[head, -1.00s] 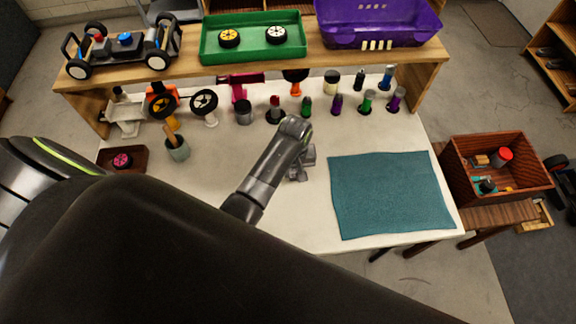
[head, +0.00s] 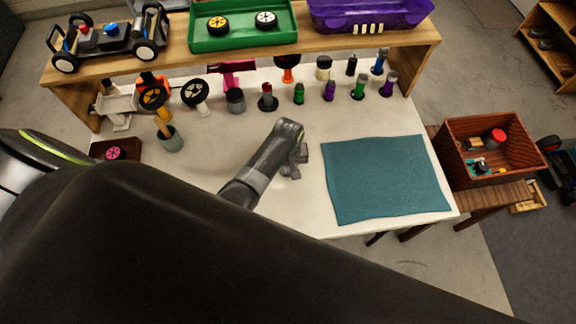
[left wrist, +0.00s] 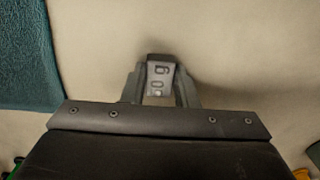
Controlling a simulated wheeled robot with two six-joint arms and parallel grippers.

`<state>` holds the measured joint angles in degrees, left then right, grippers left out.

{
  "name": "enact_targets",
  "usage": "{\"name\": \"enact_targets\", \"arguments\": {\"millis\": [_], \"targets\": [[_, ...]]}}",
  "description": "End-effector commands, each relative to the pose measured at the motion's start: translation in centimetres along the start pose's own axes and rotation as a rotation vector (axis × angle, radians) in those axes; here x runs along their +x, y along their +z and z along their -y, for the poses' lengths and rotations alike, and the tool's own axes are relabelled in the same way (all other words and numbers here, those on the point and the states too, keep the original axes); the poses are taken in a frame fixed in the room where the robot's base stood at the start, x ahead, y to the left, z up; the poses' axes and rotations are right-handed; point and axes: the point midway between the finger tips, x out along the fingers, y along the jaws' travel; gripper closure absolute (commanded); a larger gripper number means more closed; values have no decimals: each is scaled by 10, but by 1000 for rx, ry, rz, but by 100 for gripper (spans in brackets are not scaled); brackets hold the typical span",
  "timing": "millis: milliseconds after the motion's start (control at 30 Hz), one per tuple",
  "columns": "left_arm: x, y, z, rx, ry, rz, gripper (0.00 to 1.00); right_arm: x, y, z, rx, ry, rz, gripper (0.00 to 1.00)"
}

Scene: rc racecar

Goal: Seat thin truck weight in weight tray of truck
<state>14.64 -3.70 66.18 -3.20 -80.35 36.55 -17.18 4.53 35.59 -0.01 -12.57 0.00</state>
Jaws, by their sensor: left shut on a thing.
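A grey weight (left wrist: 159,76) with raised digits and a "g" on its face is between the fingers of my left gripper (left wrist: 160,92) in the left wrist view. The gripper is shut on it, over the pale tabletop. In the head view my left gripper (head: 297,165) is just left of the teal mat, and the weight is hard to make out there. A truck (head: 108,38) with black wheels and red and blue round parts stands on the raised wooden shelf at the far left. Its weight tray cannot be made out clearly. My right gripper is out of view.
A green tray (head: 243,39) with two wheels and a purple bin (head: 368,16) share the shelf (head: 180,62). Several bottles and tools stand below it. The teal mat (head: 386,179) is bare. A wooden crate (head: 495,150) stands at the right.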

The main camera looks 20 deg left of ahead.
Motion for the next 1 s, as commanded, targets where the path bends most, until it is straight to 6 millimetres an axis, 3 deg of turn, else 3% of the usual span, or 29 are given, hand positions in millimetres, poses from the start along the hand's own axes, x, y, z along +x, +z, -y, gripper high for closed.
{"name": "enact_targets", "arguments": {"millis": [33, 200, 567, 767, 1000], "targets": [[1, 0, 0, 0, 0, 0, 71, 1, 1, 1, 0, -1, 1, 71], [1, 0, 0, 0, 0, 0, 52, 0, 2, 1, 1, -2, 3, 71], [-5, 0, 0, 0, 0, 1, 52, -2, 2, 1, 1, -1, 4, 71], [-30, 0, 0, 0, 2, -2, 52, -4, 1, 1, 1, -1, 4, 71], [-74, -1, -1, 1, 3, -3, 52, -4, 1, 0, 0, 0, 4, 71]]}}
